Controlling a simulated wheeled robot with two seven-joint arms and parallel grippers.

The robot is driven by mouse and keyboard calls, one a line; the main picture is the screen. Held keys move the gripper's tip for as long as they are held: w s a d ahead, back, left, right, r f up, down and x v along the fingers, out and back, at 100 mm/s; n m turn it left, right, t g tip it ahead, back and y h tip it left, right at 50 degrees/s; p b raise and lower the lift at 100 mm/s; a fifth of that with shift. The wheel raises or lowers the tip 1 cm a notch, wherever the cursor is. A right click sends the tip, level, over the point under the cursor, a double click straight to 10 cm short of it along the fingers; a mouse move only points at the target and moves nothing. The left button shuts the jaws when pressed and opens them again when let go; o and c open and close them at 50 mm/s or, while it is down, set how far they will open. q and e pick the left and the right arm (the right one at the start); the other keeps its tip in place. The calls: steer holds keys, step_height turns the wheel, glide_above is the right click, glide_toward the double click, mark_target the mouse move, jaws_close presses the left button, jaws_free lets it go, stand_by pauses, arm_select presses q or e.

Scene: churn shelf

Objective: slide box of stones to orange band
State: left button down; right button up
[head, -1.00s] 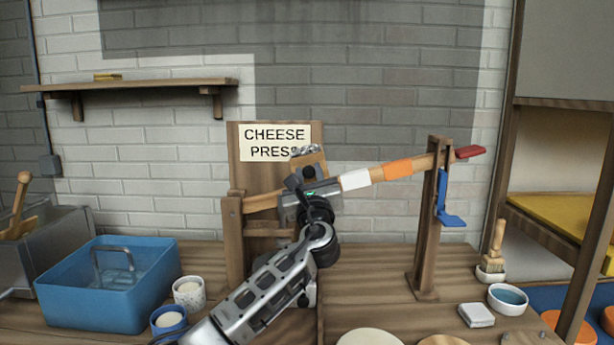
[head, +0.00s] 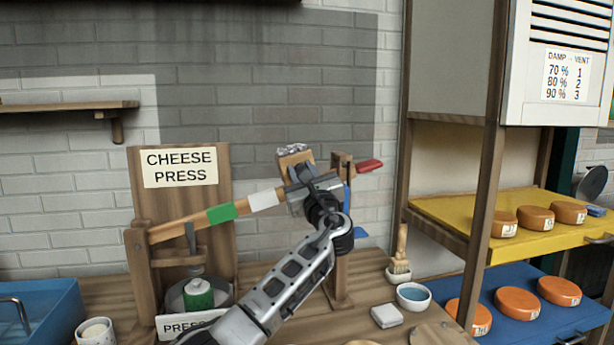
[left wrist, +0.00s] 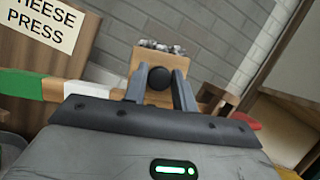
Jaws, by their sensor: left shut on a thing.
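The wooden box of stones (head: 289,156), grey stones at its top, sits on the sloping press lever (head: 180,226). It also shows in the left wrist view (left wrist: 143,62) with its round black knob (left wrist: 160,78). My left gripper (head: 304,178) is shut on that knob; its two fingers flank it in the left wrist view (left wrist: 160,92). The box is just right of the white band (head: 264,199), and the green band (head: 221,212) is further left. I cannot see the orange band; the box and my gripper cover that stretch of lever. My right gripper is not in view.
The lever's right post (head: 340,275) stands close right of the box, with the red lever end (head: 369,166) beyond. A blue hook part hangs by the post. A brush (head: 401,255), bowl (head: 413,296) and cheese shelves (head: 480,235) are further right.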

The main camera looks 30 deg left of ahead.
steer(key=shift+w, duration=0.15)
arm_select(q)
steer(key=c, duration=1.2)
jaws_free()
steer(key=shift+w+d, duration=0.1)
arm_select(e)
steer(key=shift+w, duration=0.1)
arm_select(q)
steer(key=shift+o, duration=0.2)
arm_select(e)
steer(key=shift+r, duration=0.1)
arm_select(q)
steer(key=b+v, duration=0.3)
steer(key=v, duration=1.3)
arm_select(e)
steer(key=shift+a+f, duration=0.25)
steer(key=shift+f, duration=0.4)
